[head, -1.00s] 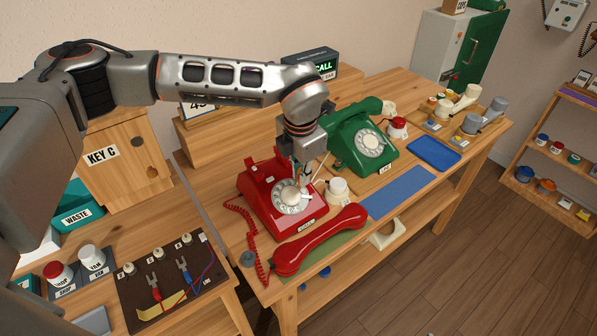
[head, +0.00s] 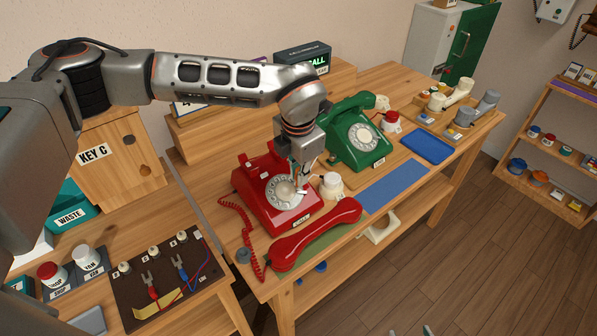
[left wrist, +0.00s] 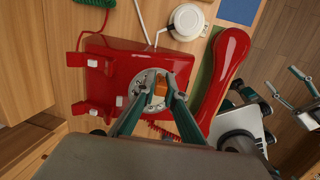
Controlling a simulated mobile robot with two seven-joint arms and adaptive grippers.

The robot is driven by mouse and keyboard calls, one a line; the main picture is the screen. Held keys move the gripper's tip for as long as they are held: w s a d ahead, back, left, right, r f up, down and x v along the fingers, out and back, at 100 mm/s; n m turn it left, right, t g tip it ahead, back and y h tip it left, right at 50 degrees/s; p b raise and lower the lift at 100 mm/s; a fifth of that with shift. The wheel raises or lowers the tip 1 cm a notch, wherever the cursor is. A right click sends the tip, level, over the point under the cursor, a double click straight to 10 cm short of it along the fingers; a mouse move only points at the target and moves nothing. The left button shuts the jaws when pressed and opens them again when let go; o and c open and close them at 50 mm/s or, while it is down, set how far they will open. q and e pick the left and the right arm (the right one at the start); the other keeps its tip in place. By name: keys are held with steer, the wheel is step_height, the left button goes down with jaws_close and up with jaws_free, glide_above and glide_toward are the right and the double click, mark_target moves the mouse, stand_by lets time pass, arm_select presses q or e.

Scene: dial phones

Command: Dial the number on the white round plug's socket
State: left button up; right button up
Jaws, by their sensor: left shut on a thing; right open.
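The red dial phone (head: 262,198) stands on the bench, its red handset (head: 318,232) lying off the hook in front. My left gripper (head: 301,188) is over the right part of its dial (head: 284,192). In the left wrist view its fingers (left wrist: 157,98) are shut on a small orange-brown piece (left wrist: 159,90) over the dial. I cannot tell whether it touches a finger hole. A white round piece (head: 331,186) stands beside the phone. The board (head: 165,283) at lower left holds white round plugs (head: 153,250); their labels are too small to read. My right gripper (left wrist: 301,96) is open and empty.
A green dial phone (head: 357,140) with its handset on stands behind to the right. A blue mat (head: 394,187) and a blue tray (head: 427,148) lie on the bench.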

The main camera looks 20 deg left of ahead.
arm_select(q)
steer(key=shift+s+d+f, duration=0.2)
steer(key=shift+s+d, duration=0.1)
steer(key=shift+s, duration=0.05)
steer(key=shift+s+d+r+p, duration=0.15)
steer(key=shift+r+p, duration=0.15)
steer(key=shift+r, duration=0.15)
steer(key=shift+s+d+r+p, duration=0.15)
steer(key=shift+r+p, duration=0.1)
steer(key=shift+r, duration=0.2)
steer(key=shift+w, duration=0.1)
steer(key=shift+s+a+r+p, duration=0.2)
steer(key=shift+a+r+p, duration=0.1)
steer(key=shift+a, duration=0.45)
steer(key=shift+s+a+r+p, duration=0.2)
steer(key=shift+s+a+p, duration=0.1)
steer(key=shift+a, duration=0.4)
steer(key=shift+s+a+r+p, duration=0.15)
steer(key=shift+a+r+p, duration=0.15)
steer(key=shift+a, duration=0.45)
steer(key=shift+s+a+r, duration=0.1)
steer(key=shift+s+a, duration=0.05)
steer(key=shift+a, duration=0.3)
steer(key=shift+s+a+r, duration=0.1)
steer(key=shift+s+a, duration=0.05)
steer(key=shift+a, duration=0.3)
steer(key=shift+f, duration=0.1)
steer(key=shift+w+a+f, duration=0.15)
steer(key=shift+w+f, duration=0.05)
steer(key=shift+f, duration=0.3)
